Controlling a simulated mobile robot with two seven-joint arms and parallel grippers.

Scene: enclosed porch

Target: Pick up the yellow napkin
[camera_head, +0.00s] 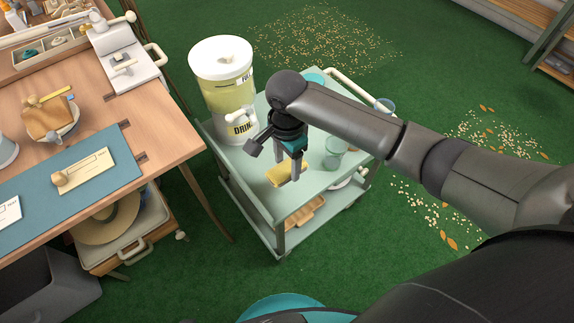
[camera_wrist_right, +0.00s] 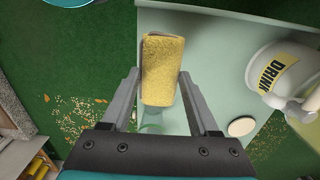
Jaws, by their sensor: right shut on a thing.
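The yellow napkin (camera_head: 278,175) shows as a folded yellow block at the top of the pale green cart (camera_head: 250,187), near its front edge. In the right wrist view the napkin (camera_wrist_right: 163,72) lies between the two fingers. My right gripper (camera_head: 288,178) points down over the cart, shut on the napkin; it also shows in the wrist view (camera_wrist_right: 160,80). I cannot tell whether the napkin is clear of the cart top. My left gripper is not in view.
A drink dispenser (camera_head: 222,85) stands at the cart's back left corner. A greenish glass (camera_head: 335,150) stands right of the gripper. A wooden desk (camera_head: 160,105) is on the left. A teal round thing (camera_head: 280,305) is at the bottom. Green floor surrounds the cart.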

